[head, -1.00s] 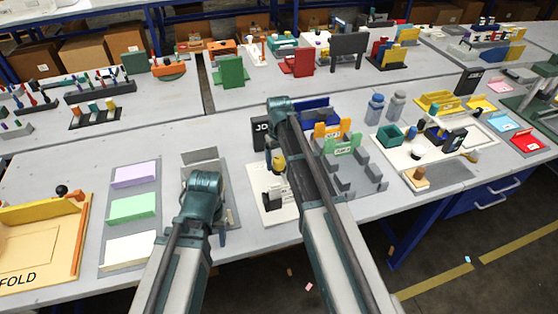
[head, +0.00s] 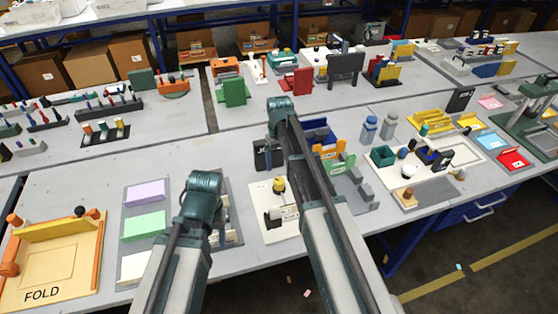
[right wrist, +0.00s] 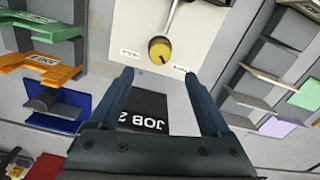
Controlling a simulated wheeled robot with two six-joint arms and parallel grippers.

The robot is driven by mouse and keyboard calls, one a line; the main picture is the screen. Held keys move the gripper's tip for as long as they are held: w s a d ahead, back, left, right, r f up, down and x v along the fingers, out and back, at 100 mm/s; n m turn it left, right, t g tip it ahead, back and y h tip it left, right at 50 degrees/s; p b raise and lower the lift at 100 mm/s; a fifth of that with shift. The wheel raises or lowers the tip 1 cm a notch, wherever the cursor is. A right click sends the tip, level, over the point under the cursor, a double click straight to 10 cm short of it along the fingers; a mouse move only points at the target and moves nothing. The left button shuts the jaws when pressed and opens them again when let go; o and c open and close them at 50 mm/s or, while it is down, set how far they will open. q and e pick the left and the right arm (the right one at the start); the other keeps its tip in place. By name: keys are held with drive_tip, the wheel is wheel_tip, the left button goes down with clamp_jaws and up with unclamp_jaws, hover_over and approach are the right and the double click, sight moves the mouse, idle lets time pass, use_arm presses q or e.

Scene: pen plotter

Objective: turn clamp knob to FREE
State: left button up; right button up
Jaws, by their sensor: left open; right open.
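The clamp knob (right wrist: 160,50) is yellow and round with a dark pointer mark. It sits on a white panel (right wrist: 207,28) between two small labels too small to read. In the head view the yellow knob (head: 279,185) stands on the white plate (head: 258,195), left of my right arm. My right gripper (right wrist: 157,78) is open and empty, with the knob just beyond its fingertips and apart from them. In the head view my right arm hides that gripper. My left gripper (head: 217,238) is mostly hidden by its arm, over the grey tray left of the plate.
A black JOB 2 sign (right wrist: 145,108) lies in view between my right fingers. The yellow FOLD board (head: 48,268) is at the far left.

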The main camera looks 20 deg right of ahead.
use_arm(q)
wheel_tip(320, 180, up, 2)
drive_tip(key=shift+r+p, duration=0.25)
drive_tip(key=shift+p, duration=0.45)
use_arm(e)
wheel_tip(320, 180, up, 2)
drive_tip(key=shift+r, duration=0.25)
